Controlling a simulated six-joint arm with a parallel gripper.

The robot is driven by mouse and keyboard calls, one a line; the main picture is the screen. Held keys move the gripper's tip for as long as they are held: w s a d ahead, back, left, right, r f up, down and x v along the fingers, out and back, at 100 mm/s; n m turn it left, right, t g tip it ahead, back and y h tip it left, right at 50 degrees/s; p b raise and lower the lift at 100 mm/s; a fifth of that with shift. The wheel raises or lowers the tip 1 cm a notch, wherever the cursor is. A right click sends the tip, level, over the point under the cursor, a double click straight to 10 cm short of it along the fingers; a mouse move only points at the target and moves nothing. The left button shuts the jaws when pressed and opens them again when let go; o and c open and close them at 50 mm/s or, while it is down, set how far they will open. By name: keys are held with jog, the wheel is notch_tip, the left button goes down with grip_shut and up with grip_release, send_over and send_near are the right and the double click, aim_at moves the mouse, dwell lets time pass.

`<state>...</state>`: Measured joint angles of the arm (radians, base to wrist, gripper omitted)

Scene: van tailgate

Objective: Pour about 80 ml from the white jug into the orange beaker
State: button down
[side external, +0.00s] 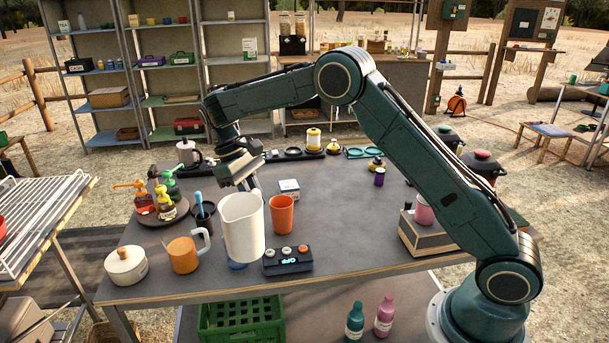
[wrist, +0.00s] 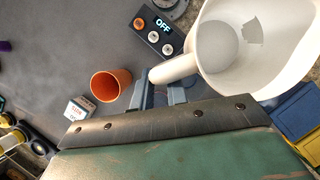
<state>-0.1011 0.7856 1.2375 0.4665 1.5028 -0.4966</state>
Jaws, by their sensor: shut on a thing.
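The white jug (side external: 243,228) is upright in my gripper, left of the orange beaker (side external: 282,213) in the side view. The jug appears held off the table. In the wrist view the jug (wrist: 262,45) shows its open mouth and a pale surface inside; its handle sits between the fingers of my gripper (wrist: 160,88). My gripper is shut on this handle. The orange beaker (wrist: 110,85) stands upright on the table beside the gripper, apart from the jug, and its inside looks empty.
Pump bottles (side external: 165,195) crowd a round tray. A small white box (side external: 289,188) is behind the beaker. Table right of the beaker is clear.

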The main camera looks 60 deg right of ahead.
jog(key=shift+w+d+f+n+h, duration=0.2)
jog(key=shift+f+n+h, duration=0.15)
jog(key=shift+n, duration=0.45)
jog(key=w+a+r+n+t, duration=0.1)
jog(key=w+a+n+t, duration=0.3)
jog(key=n, duration=0.9)
jog(key=w+a+r+n+t, duration=0.1)
jog(key=w+a+n+t, duration=0.3)
jog(key=n, duration=0.9)
jog(key=shift+w+a+h, duration=0.35)
jog(key=shift+w+a, duration=0.3)
jog(key=shift+a, duration=0.55)
